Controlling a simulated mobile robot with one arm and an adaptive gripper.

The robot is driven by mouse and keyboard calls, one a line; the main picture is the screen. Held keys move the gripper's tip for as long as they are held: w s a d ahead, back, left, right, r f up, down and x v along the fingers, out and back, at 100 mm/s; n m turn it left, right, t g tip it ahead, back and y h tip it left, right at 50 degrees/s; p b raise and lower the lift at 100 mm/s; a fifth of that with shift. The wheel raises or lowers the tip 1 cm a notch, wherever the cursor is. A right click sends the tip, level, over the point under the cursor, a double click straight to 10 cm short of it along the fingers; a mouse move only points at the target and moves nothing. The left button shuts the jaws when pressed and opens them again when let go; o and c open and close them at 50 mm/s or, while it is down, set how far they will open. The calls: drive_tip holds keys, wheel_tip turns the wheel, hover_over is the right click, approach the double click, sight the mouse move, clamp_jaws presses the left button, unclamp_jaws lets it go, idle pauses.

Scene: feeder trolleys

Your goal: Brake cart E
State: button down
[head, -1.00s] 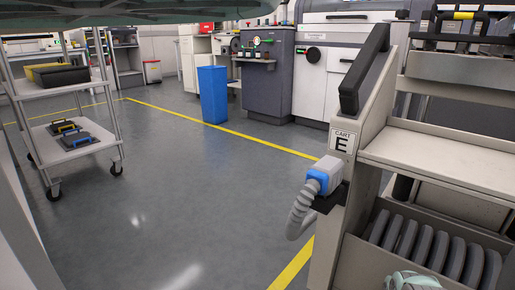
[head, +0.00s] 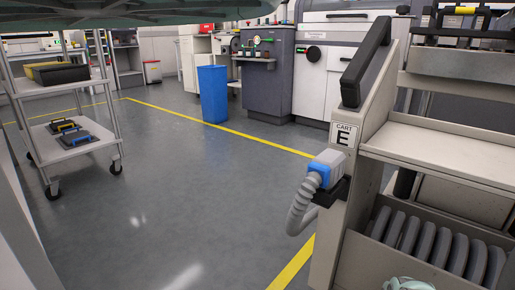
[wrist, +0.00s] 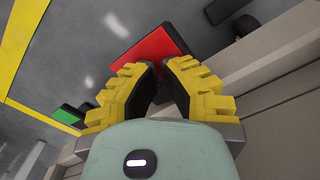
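Cart E (head: 374,165) is the pale metal trolley at the right of the head view, with its label (head: 342,135) on the end post. In the wrist view a flat red pedal (wrist: 152,52) lies beyond my fingertips. A green pedal (wrist: 68,116) lies to their left. My gripper (wrist: 161,66) has yellow fingers with black pads. The tips are close together with nothing seen held between them, and they overlap the red pedal in the picture. I cannot tell whether they touch it. In the head view the fingers are out of sight.
A grey hose with a blue-collared plug (head: 319,175) hangs on the cart's end. A black handle (head: 365,68) rises above it. Another trolley (head: 75,148) stands at the left. A blue bin (head: 213,95) stands farther back. The floor between is clear, with yellow lines.

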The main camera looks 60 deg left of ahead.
drive_tip(key=shift+d+f+b, duration=0.1)
drive_tip(key=shift+f+b, duration=0.85)
drive_tip(key=shift+f, duration=1.1)
drive_tip(key=shift+r, duration=0.1)
wheel_tip(320, 180, up, 10)
drive_tip(key=p, duration=1)
drive_tip(key=shift+r, duration=0.1)
